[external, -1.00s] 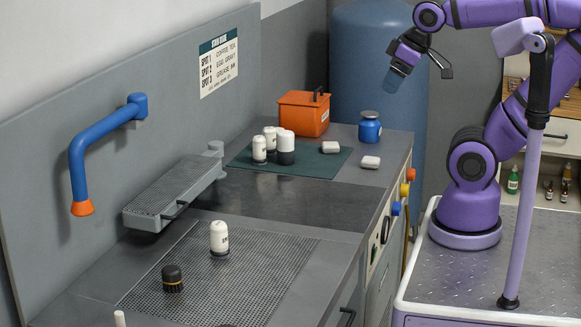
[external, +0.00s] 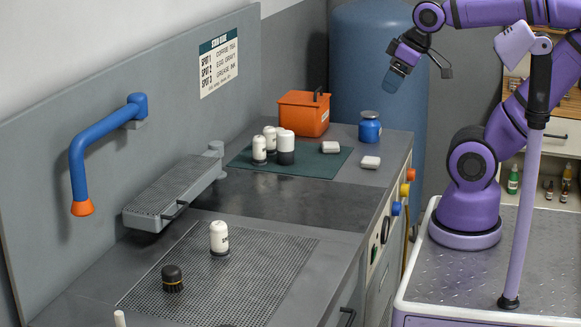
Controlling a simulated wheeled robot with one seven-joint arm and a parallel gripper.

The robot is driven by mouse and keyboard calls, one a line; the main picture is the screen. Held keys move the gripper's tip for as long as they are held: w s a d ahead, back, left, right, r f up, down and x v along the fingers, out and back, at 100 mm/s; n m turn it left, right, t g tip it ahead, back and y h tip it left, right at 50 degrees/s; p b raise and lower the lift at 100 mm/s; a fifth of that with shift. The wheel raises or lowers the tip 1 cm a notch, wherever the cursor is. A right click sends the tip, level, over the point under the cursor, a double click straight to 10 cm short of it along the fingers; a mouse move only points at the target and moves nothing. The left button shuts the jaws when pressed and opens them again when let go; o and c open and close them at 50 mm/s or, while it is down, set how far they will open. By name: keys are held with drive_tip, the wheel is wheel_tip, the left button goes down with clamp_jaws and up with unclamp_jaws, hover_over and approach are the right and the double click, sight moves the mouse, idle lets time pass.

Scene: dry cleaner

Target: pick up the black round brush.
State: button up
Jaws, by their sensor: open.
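The black round brush (external: 172,279) stands upright on the perforated grille at the front left of the worktop. It has a dark rounded top and a band of yellowish bristles low down. My gripper (external: 396,80) is high up at the top right, in front of the blue tank, far from the brush. It is open, and I see nothing held in it. Nothing hides the brush.
A white bottle (external: 219,238) stands behind and right of the brush. A blue pipe with an orange nozzle (external: 82,207) hangs at the left. A raised perforated shelf (external: 172,188) juts from the back panel. White containers stand on a green mat (external: 318,164) near an orange bin (external: 303,114).

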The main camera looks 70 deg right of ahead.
drive_tip(key=shift+c, duration=0.3)
drive_tip(key=w+a+r+g, duration=0.1)
drive_tip(key=w+a, duration=0.2)
drive_tip(key=w, duration=0.4)
drive_tip(key=w+a+r, duration=0.2)
drive_tip(key=w, duration=0.5)
drive_tip(key=g, duration=0.4)
hover_over(171, 268)
drive_tip(key=shift+n, duration=0.3)
wheel_tip(171, 268, down, 30)
drive_tip(key=shift+d+r, duration=0.1)
drive_tip(key=shift+a+f, duration=0.25)
drive_tip(key=shift+f, duration=0.4)
drive_tip(key=f, duration=1)
drive_tip(key=shift+d+f, duration=0.15)
drive_tip(key=shift+d, duration=0.05)
